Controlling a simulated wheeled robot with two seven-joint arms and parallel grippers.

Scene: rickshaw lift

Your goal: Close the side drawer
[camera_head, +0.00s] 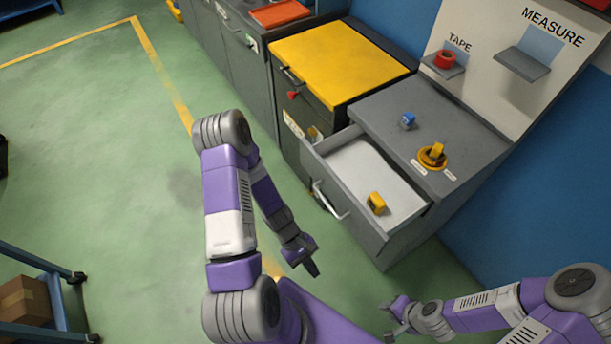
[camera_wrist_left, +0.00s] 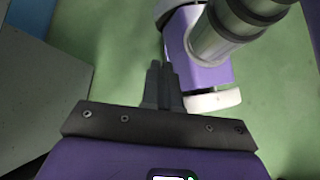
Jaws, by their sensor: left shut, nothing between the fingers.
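The grey side drawer (camera_head: 352,226) stands pulled out from the grey cabinet in the head view. It has a pale inner floor and a light bar handle (camera_head: 328,200) on its front. A yellow tape measure (camera_head: 376,203) sits inside it. My left gripper (camera_head: 313,268) is shut and empty, low in front of the drawer front and apart from it. Its closed fingers also show in the left wrist view (camera_wrist_left: 160,80). My right gripper (camera_head: 387,318) looks open and empty, nearer the bottom edge, below the drawer's near corner.
The cabinet's grey top (camera_head: 430,120) carries a blue item (camera_head: 407,120) and a yellow round item (camera_head: 432,157). A yellow-topped cabinet (camera_head: 340,60) adjoins it. A panel holds a red tape roll (camera_head: 445,59) on a shelf. Green floor is free at left; a blue cart (camera_head: 60,300) stands lower left.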

